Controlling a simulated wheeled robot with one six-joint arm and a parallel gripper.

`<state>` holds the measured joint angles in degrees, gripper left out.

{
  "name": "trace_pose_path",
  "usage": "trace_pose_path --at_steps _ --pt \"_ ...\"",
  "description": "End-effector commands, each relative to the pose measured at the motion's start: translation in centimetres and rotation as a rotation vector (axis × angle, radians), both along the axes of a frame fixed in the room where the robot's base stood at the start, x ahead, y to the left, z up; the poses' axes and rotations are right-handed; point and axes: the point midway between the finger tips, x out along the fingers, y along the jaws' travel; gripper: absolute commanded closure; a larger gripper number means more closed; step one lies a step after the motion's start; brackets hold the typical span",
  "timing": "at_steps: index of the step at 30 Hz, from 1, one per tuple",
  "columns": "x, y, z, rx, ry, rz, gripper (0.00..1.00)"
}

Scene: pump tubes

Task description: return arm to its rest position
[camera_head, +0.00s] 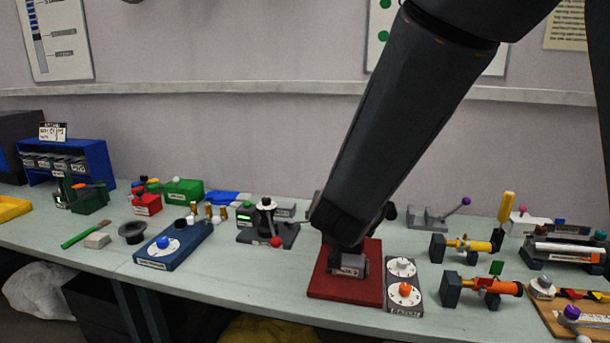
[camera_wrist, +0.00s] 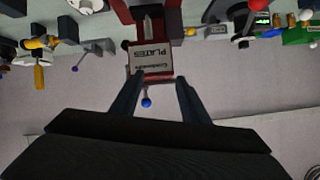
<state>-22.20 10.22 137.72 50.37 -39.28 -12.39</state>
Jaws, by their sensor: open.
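My gripper (camera_wrist: 158,84) is open in the wrist view, its two dark fingers spread apart. In the head view my dark arm (camera_head: 400,120) slants down from the upper right to above a red base (camera_head: 345,297) on the bench. The arm's lower end covers most of the device on that base, and the fingers cannot be made out there. A grey labelled block (camera_head: 348,264) shows below the arm's end.
Close to the red base's right stands a grey two-dial panel (camera_head: 404,286). Yellow (camera_head: 466,245) and orange (camera_head: 488,285) tube units sit farther right. Left are a lever device (camera_head: 268,228) and a blue box with a knob (camera_head: 172,246). The air above the bench at left is clear.

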Motion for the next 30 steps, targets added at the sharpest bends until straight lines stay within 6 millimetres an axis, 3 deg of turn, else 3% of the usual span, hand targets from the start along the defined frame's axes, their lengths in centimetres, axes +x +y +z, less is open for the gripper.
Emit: trace_pose_path --at_steps 1,5,9,15,18,21,30 --pt "-0.4 -0.3 -2.0 0.012 0.06 0.047 0.59" --pt "-3.0 -0.4 -7.0 0.034 0.254 0.184 0.59" --pt "-8.2 -2.1 -12.3 0.031 0.507 0.302 0.59" --pt "-17.1 -6.4 -17.4 -0.006 0.859 0.383 0.59" --pt "-20.4 -8.3 -18.3 -0.027 0.98 0.393 0.59" --pt "-22.3 -9.4 -18.7 -0.042 1.051 0.396 0.59" --pt "-23.2 -9.8 -18.7 -0.048 1.081 0.397 0.59"
